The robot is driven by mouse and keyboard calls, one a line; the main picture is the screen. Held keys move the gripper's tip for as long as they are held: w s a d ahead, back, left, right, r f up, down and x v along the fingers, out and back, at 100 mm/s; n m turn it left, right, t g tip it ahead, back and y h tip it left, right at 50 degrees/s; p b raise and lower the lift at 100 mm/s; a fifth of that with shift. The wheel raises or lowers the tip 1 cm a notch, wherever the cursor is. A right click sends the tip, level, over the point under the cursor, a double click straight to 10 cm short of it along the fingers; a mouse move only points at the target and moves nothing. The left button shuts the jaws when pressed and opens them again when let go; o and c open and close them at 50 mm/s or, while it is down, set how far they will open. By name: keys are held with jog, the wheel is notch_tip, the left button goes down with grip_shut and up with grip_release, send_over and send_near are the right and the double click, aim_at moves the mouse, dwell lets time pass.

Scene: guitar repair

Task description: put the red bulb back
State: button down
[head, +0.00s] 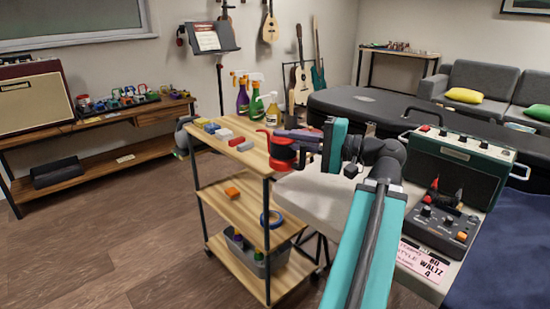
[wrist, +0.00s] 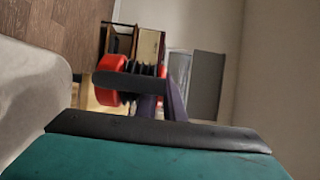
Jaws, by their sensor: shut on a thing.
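My gripper (head: 298,140) is shut on a red and black rounded thing (head: 283,152), which looks like the red bulb. It is held in the air in front of the wooden shelf cart (head: 228,208). In the wrist view the held thing (wrist: 112,80) shows a red body and a dark ribbed part, partly covered by a dark finger (wrist: 130,83). The place the bulb comes from cannot be told for sure. A black control panel (head: 437,222) with knobs and small red parts is at the right, beside a dark green amplifier (head: 456,165).
The cart top carries several small colored blocks (head: 223,134) and spray bottles (head: 257,103). A long black case (head: 385,112) lies behind my arm. A pink sign (head: 424,263) is at the front right. Floor (head: 105,240) is clear left of the cart.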

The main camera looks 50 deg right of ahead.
jog(key=shift+w+d+f+b, duration=0.15)
jog(key=shift+w+d+b, duration=0.35)
jog(key=shift+w+d, duration=0.55)
jog(key=shift+a+r+p, duration=0.1)
jog(key=shift+r+p, duration=0.1)
jog(key=shift+p, duration=0.3)
jog(key=shift+w+p, duration=0.15)
jog(key=shift+p, duration=0.35)
jog(key=w+d+p, duration=0.1)
jog(key=p, duration=0.6)
jog(key=shift+d, duration=0.15)
jog(key=p, duration=0.5)
jog(key=shift+w+d, duration=0.15)
jog(key=shift+w, duration=0.1)
jog(key=p, duration=0.4)
jog(key=shift+w+f, duration=0.1)
jog(key=shift+w, duration=0.05)
jog(key=w+d+f, duration=0.1)
jog(key=w+d, duration=0.5)
jog(key=w, duration=0.1)
